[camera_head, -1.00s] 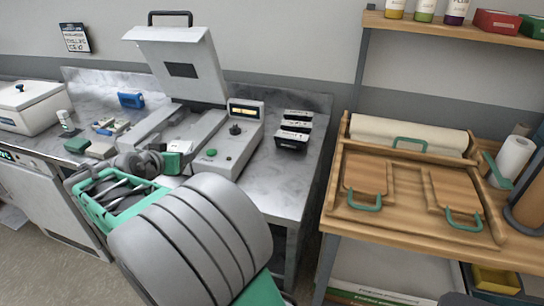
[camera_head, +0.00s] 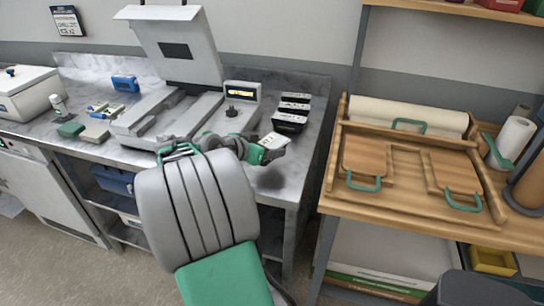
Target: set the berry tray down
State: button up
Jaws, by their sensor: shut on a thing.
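My gripper (camera_head: 262,154) is over the front of the steel counter, with green parts showing at its end. It is shut on a small dark tray with a white, printed top (camera_head: 274,140), which I take to be the berry tray. The tray sits tilted at the gripper's right side. A dark shadow lies on the counter below it, so it appears held above the surface. The gripper hides part of the tray, and its contents cannot be made out. My arm's grey shell covers the counter's front edge to the left.
Several similar black trays with white tops (camera_head: 291,119) stand in a row just behind the held one. A grey machine with a raised lid (camera_head: 180,50) stands to the left. Bare steel counter (camera_head: 290,165) lies in front of the row. A wooden bench (camera_head: 400,215) is right.

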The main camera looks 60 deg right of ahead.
aim_at(271, 168)
jog(key=f, duration=0.4)
jog(key=shift+s+d+f+p, duration=0.2)
jog(key=shift+s+d+p, duration=0.15)
jog(key=shift+s+d, duration=0.05)
jog(key=shift+f, duration=0.1)
jog(key=shift+f+b, duration=0.15)
jog(key=shift+b, duration=0.2)
jog(key=o, duration=1.7)
